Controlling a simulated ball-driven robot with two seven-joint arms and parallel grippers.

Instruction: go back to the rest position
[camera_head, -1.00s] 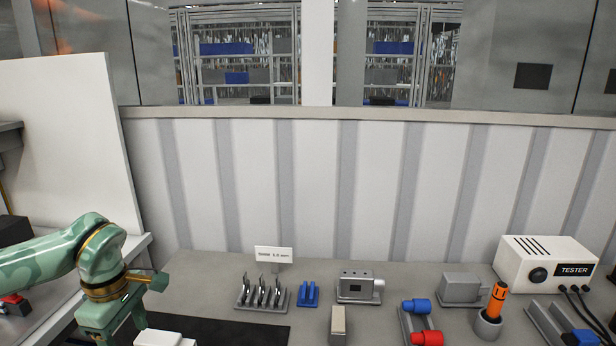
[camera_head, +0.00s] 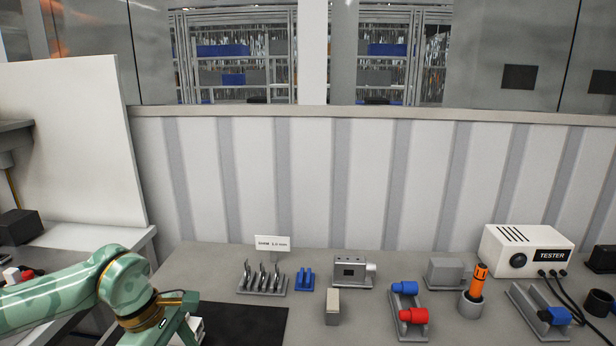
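My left arm comes in from the left with its green forearm and wrist low in the picture. Its gripper points down past the bottom edge, and its fingertips are out of view. My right arm and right gripper do not show. The grey workbench (camera_head: 215,265) in front of me carries drive unit parts. On it are a rack of metal shims (camera_head: 262,280), a small blue holder (camera_head: 305,280), a grey housing with a light shaft end (camera_head: 352,271) and an upright beige-topped block (camera_head: 332,307).
A blue and red part pair (camera_head: 408,312), a grey block (camera_head: 446,271), an orange-handled tool (camera_head: 478,284) in a cup and a white tester (camera_head: 527,251) with black cables stand to the right. A black mat (camera_head: 245,325) lies at the front. A ribbed wall (camera_head: 305,180) closes the back.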

